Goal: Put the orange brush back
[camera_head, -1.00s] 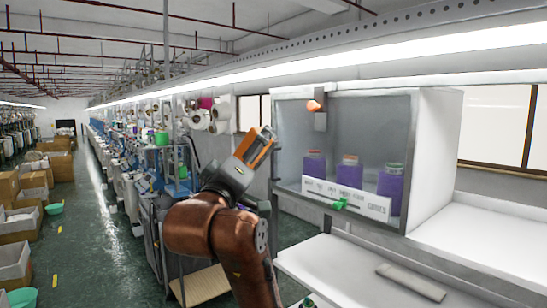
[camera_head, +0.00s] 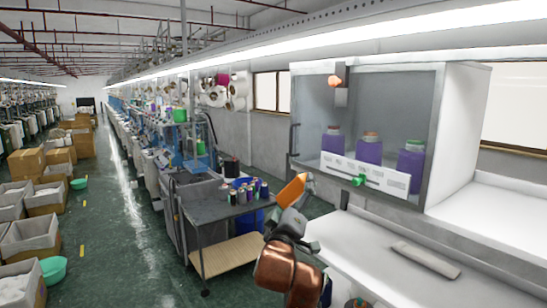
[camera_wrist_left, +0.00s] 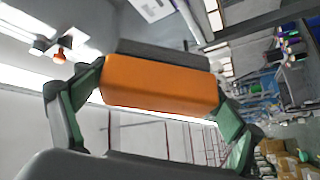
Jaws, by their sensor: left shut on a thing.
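The orange brush (camera_head: 291,190) is held up at the end of my left arm in the head view, left of the glass-fronted cabinet and above the work table's near-left edge. In the left wrist view the brush (camera_wrist_left: 160,84) is an orange block with a dark grey strip along one long side. My left gripper (camera_wrist_left: 155,100) is shut on it, with a green-padded finger at each end. In the head view my left gripper (camera_head: 289,215) is partly hidden by my own wrist.
The cabinet (camera_head: 460,130) holds several purple jars behind a white panel with a green handle (camera_head: 359,180). A small orange thing (camera_head: 335,81) is mounted inside. A pale bar (camera_head: 425,259) lies on the white table (camera_head: 345,235).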

